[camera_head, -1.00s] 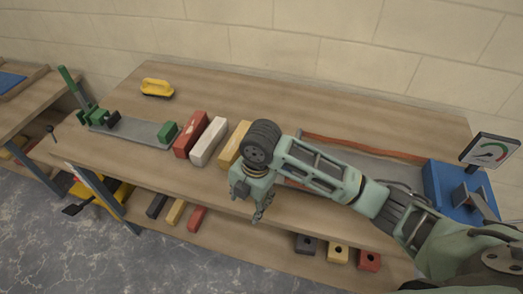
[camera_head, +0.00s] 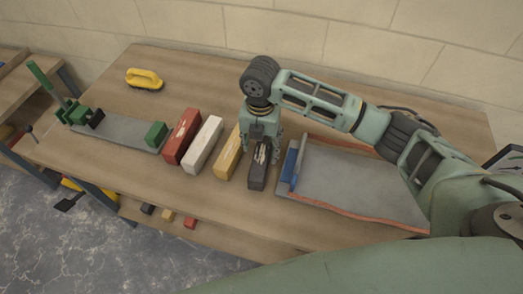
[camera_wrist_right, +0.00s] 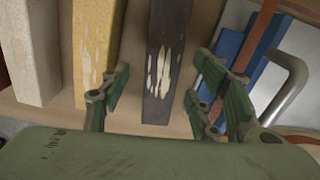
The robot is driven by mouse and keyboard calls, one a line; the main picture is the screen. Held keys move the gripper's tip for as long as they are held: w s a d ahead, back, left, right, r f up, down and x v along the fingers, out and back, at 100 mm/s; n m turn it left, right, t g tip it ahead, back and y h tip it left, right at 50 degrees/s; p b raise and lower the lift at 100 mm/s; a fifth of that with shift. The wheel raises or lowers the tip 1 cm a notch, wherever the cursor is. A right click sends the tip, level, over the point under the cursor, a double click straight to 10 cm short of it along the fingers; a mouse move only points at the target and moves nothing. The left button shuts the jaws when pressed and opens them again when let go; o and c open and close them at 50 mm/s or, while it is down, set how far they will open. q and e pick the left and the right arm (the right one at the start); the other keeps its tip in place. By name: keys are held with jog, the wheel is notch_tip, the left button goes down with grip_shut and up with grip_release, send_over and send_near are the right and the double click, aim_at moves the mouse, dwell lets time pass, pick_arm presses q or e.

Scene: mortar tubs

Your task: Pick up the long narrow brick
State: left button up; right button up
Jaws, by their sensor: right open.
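The dark grey brick (camera_head: 258,177) is long and narrow, with pale worn patches. It lies at the right end of a row of bricks on the workbench. My right gripper (camera_head: 262,149) is open, pointing down over the far part of this brick and hiding some of it. In the right wrist view, the dark brick (camera_wrist_right: 167,50) runs between the two open green-padded fingers (camera_wrist_right: 160,78), with a gap on each side. No grip on it shows. My left gripper is not in view.
A yellow brick (camera_head: 228,162), a white brick (camera_head: 203,145) and a red brick (camera_head: 182,137) lie to the left.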

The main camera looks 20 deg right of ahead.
aim_at(262, 153)
jog(key=f, duration=0.1)
jog(key=f+p, duration=0.1)
jog(key=f, duration=0.1)
jog(key=shift+s+d, duration=0.1)
jog(key=shift+s, duration=0.1)
notch_tip(262, 153, down, 2)
jog(key=shift+w+f, duration=0.15)
jog(key=shift+f, duration=0.2)
jog(key=shift+c, duration=1.4)
jog(key=c, duration=0.8)
grip_shut()
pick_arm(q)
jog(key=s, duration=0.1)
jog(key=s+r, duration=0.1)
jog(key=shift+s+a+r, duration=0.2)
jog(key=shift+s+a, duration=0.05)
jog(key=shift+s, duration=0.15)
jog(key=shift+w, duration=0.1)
pick_arm(e)
jog(key=shift+w+r, duration=0.1)
